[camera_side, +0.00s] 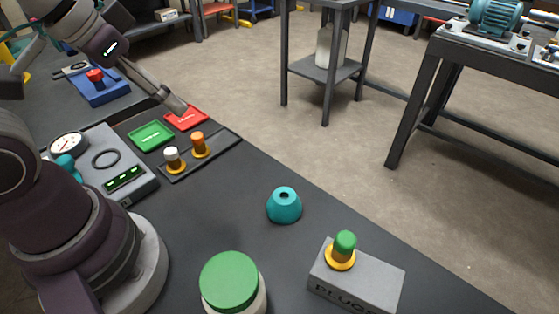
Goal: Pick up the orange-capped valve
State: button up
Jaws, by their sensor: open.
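The orange-capped valve (199,146) stands upright on a dark flat tray (224,144), with a brass-yellow flange at its base. A white-capped valve (174,159) stands beside it on the same tray, to the left and nearer the camera. My gripper (180,107) reaches in from the upper left, its tip above and left of the orange-capped valve and clear of it. It looks close over the red card in this view; its height is hard to judge. The gripper is open, with nothing visible between its fingers, though they overlap from this angle.
A green card (151,136) and a red card (190,119) lie by the tray. A gauge panel (128,160) is left of it. A teal cone (284,206), a green-lidded jar (230,283) and a grey block (380,281) with a green-capped valve (344,248) stand nearer the camera.

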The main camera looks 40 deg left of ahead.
jog(key=shift+o, duration=0.4)
dwell(0.4)
jog(key=n+g, duration=0.6)
jog(key=n, duration=1)
send_over(197, 135)
jog(key=f, duration=0.6)
jog(key=d+f, duration=0.1)
jog(key=f, duration=0.3)
jog(key=shift+w, duration=0.35)
jog(key=f, duration=0.6)
jog(key=a+f, duration=0.1)
jog(key=f, duration=0.3)
jog(key=shift+s, duration=0.4)
jog(key=shift+r, duration=0.1)
grip_shut()
